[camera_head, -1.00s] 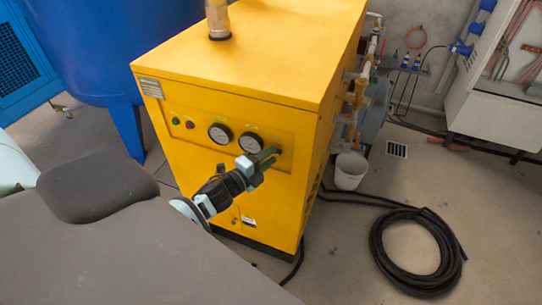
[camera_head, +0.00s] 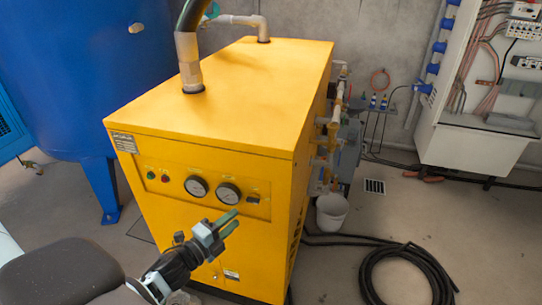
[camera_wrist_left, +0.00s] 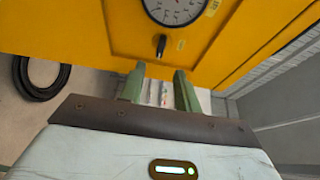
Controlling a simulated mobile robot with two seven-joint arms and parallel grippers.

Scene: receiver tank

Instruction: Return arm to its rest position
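My left gripper (camera_head: 229,222) is in front of the yellow cabinet's front panel, below and a little left of a small dark switch (camera_head: 253,197). Its two green fingers are apart with nothing between them. In the left wrist view the gripper (camera_wrist_left: 159,82) also shows open and empty, with the black switch (camera_wrist_left: 161,46) and a round gauge (camera_wrist_left: 175,8) beyond the fingertips. The yellow cabinet (camera_head: 225,90) carries two gauges, a green and a red button and the switch. My right gripper is not in view.
A blue tank (camera_head: 90,60) stands left of the cabinet. A white bucket (camera_head: 331,212), a coiled black hose (camera_head: 408,262) and an open white electrical box (camera_head: 470,140) are to the right.

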